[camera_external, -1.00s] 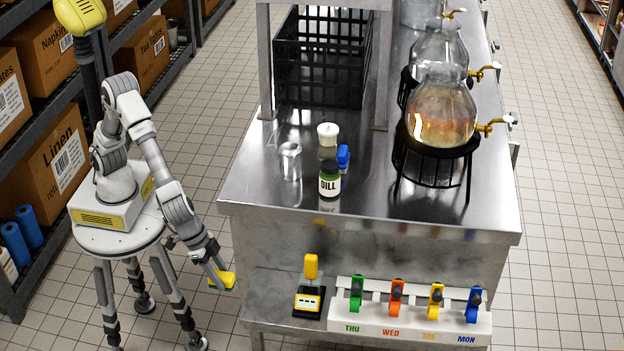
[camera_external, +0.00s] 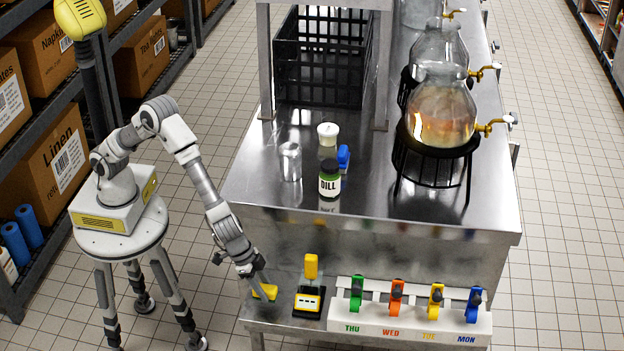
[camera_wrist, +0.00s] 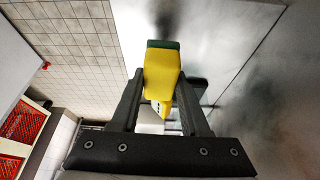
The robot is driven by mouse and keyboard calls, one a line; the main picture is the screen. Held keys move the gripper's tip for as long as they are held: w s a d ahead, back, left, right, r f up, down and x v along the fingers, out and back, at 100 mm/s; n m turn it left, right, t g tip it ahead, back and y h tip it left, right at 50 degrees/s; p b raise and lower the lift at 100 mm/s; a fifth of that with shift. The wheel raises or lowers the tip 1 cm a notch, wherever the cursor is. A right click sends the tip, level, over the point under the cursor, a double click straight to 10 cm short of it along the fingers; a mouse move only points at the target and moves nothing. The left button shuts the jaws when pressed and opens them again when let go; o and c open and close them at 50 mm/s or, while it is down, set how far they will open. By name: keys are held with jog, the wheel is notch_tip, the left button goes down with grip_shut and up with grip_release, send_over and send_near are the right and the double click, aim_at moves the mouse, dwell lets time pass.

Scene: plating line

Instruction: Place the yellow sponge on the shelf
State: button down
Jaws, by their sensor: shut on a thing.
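The yellow sponge (camera_external: 265,292) has a dark green layer on one face, seen in the wrist view (camera_wrist: 161,75). My gripper (camera_external: 262,282) is shut on it, with one dark finger on each side in the wrist view (camera_wrist: 158,98). The sponge is over the left end of the low steel shelf (camera_external: 285,333) at the front of the counter. I cannot tell whether it touches the shelf surface.
A black and yellow device (camera_external: 309,298) stands on the shelf just right of the sponge. A white rack with colored day-labelled dispensers (camera_external: 410,322) fills the shelf further right. The steel counter (camera_external: 270,190) above holds a dill jar (camera_external: 329,181).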

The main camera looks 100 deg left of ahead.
jog(key=shift+f+b, duration=0.45)
jog(key=shift+f, duration=1.3)
jog(key=shift+f, duration=0.15)
jog(key=shift+c, duration=2)
grip_release()
jog(key=shift+r, duration=0.45)
jog(key=p+v, duration=0.2)
jog(key=v, duration=0.9)
jog(key=shift+s+r+p, duration=0.15)
jog(key=shift+r+p, duration=0.1)
jog(key=shift+p, duration=0.1)
